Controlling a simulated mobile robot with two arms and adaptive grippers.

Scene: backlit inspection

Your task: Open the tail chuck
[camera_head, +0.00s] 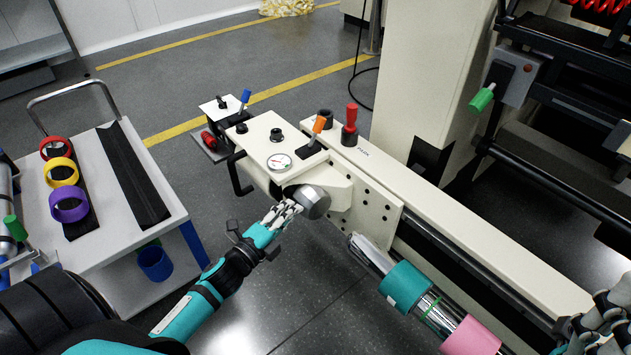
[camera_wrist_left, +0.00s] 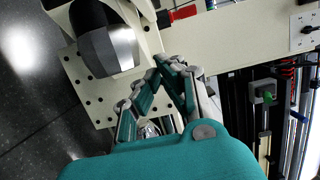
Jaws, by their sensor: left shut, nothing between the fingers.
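The tail chuck (camera_head: 313,202) is a dark grey metal nose on the cream tail unit (camera_head: 268,140). It also shows at the upper left in the left wrist view (camera_wrist_left: 108,45). An orange-tipped lever (camera_head: 318,125), a blue-tipped lever (camera_head: 245,97) and a round gauge (camera_head: 279,162) sit on top of the unit. My left gripper (camera_head: 293,207) is shut and empty, with its fingertips right beside the chuck; I cannot tell whether they touch. In the left wrist view its fingers (camera_wrist_left: 165,68) meet just right of the chuck. My right gripper (camera_head: 600,318) is partly cut off at the lower right.
A shaft with a teal sleeve (camera_head: 405,287) and a pink sleeve (camera_head: 470,337) lies right of the chuck. A red knob (camera_head: 350,118) stands on the cream beam (camera_head: 450,210). A white cart (camera_head: 155,205) with coloured rings is at left. Open floor lies between.

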